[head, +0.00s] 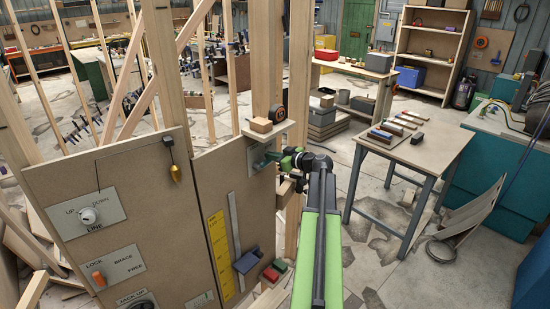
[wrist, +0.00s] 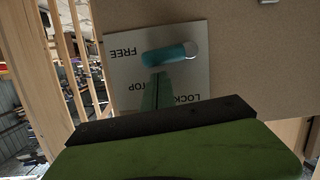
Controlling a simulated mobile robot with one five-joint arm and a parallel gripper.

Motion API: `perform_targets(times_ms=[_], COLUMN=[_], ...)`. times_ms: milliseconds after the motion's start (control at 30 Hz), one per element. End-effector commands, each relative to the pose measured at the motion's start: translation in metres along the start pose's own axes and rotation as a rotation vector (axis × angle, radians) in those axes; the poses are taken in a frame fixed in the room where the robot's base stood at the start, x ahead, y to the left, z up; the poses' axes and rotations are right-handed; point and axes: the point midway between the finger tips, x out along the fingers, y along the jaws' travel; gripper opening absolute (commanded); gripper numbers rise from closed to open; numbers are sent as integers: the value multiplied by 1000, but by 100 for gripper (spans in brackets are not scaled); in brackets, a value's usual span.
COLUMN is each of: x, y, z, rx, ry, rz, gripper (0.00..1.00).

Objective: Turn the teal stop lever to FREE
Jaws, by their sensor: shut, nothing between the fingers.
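The teal stop lever (wrist: 168,55) lies across a pale plate in the wrist view, with a whitish round end at its right. Its left teal end is beside the upside-down word FREE; I cannot tell for certain which end is the pointer. STOP, partly covered, and LOCK show lower on the plate (wrist: 118,75). My gripper (wrist: 158,80) is shut and empty, its narrow green tip just below the lever; contact is unclear. In the head view my gripper (head: 268,160) is at the plate on the right panel, and the lever is mostly hidden behind it.
A small shelf with a wooden block (head: 261,125) and a tape measure (head: 278,113) sits just above my gripper. An orange lever (head: 98,278) is on another plate at left. A table (head: 405,150) stands at right, with floor around it.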

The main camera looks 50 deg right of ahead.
Motion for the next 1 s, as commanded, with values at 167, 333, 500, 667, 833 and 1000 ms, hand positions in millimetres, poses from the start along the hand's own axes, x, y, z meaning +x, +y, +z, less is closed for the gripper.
perform_targets(times_ms=[167, 333, 500, 667, 833, 1000], x=[2, 1, 4, 6, 5, 3], y=[0, 0, 0, 2, 2, 1], z=[5, 4, 13, 21, 21, 13], rx=[0, 0, 0, -1, -3, -3], ry=[0, 0, 0, -2, -5, -4], rz=[-1, -1, -2, -2, -4, -5], gripper=[0, 0, 0, 0, 0, 0])
